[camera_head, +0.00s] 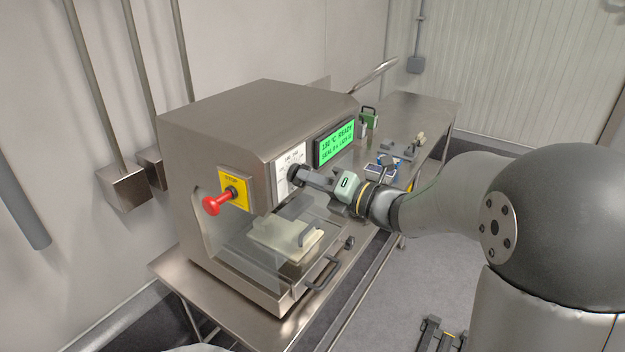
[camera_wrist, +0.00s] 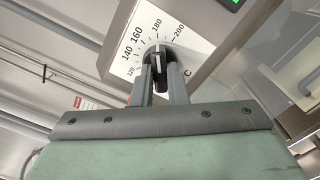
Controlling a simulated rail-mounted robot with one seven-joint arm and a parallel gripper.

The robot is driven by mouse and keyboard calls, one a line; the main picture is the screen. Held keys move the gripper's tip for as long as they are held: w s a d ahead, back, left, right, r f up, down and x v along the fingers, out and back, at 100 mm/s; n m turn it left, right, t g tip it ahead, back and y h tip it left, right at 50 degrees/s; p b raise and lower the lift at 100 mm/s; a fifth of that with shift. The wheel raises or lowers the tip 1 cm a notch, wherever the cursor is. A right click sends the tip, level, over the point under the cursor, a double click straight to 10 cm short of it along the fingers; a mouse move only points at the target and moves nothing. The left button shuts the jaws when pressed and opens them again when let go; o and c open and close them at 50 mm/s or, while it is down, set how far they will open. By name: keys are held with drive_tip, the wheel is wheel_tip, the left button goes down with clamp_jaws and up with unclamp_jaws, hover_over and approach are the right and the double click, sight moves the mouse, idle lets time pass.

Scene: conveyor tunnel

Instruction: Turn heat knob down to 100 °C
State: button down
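The heat knob (camera_wrist: 157,56) is a round dark dial with a raised grip bar and a white pointer line, in front of a white scale plate (camera_head: 283,160) on the machine's front. My gripper (camera_head: 297,175) reaches the knob from the right in the head view. In the wrist view my gripper's two fingers (camera_wrist: 159,80) lie close on either side of the grip bar and appear shut on it. The green display (camera_head: 337,144) seems to read about 180 °C READY; its small text is hard to read.
A red stop handle (camera_head: 217,202) on a yellow plate juts out left of the knob. Below is a clear cover with a dark handle (camera_head: 322,272) and a pale item (camera_head: 285,236) inside. A metal table (camera_head: 430,112) with small items extends behind.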

drive_tip(key=shift+f+n+b, duration=0.1)
drive_tip(key=shift+n+b, duration=0.2)
drive_tip(key=shift+b, duration=0.15)
drive_tip(key=shift+w+d+n+b, duration=0.1)
drive_tip(key=shift+n+b, duration=14)
drive_tip(key=shift+b, duration=2.55)
drive_tip(key=c, duration=1.4)
unclamp_jaws()
drive_tip(key=shift+c, duration=0.2)
